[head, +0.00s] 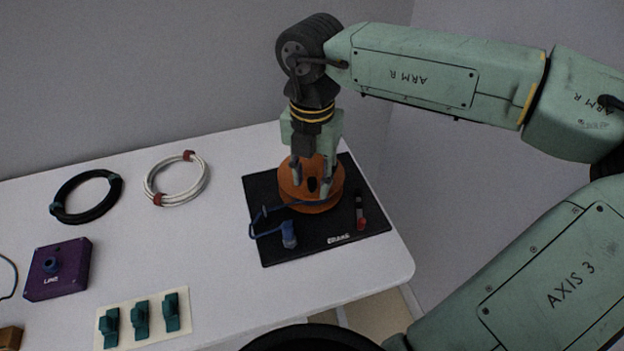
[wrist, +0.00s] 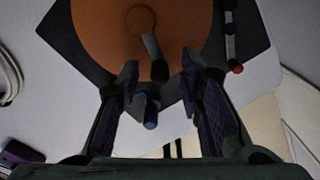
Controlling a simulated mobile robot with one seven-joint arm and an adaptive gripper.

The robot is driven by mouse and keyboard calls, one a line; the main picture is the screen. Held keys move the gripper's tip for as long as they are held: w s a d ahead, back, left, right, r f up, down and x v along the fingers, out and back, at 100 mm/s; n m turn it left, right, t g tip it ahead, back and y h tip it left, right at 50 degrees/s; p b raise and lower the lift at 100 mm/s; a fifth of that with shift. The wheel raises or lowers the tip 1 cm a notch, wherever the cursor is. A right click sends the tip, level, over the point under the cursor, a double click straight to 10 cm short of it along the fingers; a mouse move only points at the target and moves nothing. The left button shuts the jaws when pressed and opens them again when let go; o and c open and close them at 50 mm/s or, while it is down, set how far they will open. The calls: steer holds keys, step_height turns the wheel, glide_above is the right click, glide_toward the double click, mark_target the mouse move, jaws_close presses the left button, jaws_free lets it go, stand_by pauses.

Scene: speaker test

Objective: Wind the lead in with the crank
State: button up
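An orange reel (head: 330,198) lies on a black mat (head: 300,248) at the right of the table; its disc (wrist: 100,30) fills the top of the wrist view. A crank with a dark knob (wrist: 158,70) is on the disc; the knob also shows in the head view (head: 312,184). My gripper (head: 312,189) points down over the reel. Its fingers (wrist: 160,72) are apart, with the knob between the tips and gaps at both sides. A blue lead (head: 265,214) loops from the reel to a blue plug (head: 289,235) on the mat. The plug also shows in the wrist view (wrist: 151,118).
A small red-ended black part (head: 360,212) is on the mat, right of the reel. A white coil (head: 176,199), a black coil (head: 86,215), a purple box (head: 58,270) and a pale strip with green clips (head: 142,320) are on the left. The wall is behind.

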jaws_close()
stand_by(0.5)
